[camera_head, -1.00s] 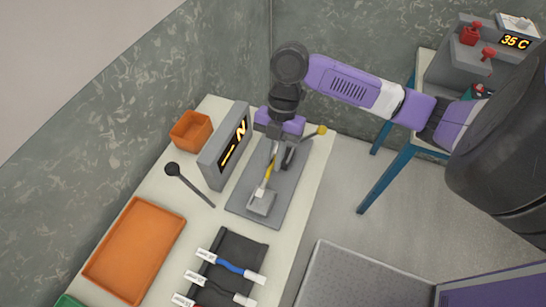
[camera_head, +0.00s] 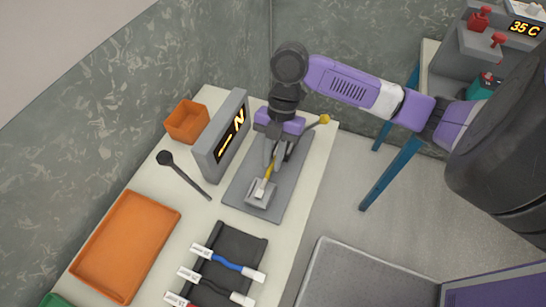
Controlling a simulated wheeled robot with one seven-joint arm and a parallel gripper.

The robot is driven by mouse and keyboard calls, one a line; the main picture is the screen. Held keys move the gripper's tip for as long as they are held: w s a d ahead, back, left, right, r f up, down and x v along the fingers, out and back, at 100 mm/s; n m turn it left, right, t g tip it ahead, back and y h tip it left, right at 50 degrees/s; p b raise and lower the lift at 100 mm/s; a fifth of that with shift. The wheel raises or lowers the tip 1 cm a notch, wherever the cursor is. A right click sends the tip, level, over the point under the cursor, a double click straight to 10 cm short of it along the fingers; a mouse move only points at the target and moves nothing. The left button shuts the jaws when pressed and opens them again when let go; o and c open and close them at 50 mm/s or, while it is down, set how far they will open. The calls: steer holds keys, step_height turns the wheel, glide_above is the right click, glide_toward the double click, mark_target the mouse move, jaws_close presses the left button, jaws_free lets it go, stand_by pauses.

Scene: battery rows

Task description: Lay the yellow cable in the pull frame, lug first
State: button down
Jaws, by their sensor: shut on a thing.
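The yellow cable (camera_head: 269,170) lies along the grey pull frame (camera_head: 243,188), with a pale tag or end near the frame's front block (camera_head: 260,192). My gripper (camera_head: 273,158) is over the rear part of the frame and shut on the yellow cable. The lug itself is too small to make out. A lever with a yellow knob (camera_head: 325,119) sticks out at the frame's back right. The far end of the cable is hidden behind my gripper.
A display (camera_head: 222,140) stands left of the frame. A black-knobbed stick (camera_head: 180,170), a small orange bin (camera_head: 187,121) and an orange tray (camera_head: 125,245) lie further left. A dark rack (camera_head: 238,242) with blue, black and red cables lies in front.

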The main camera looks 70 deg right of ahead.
steer(key=c, duration=1.3)
jaws_free()
steer(key=shift+v, duration=3.9)
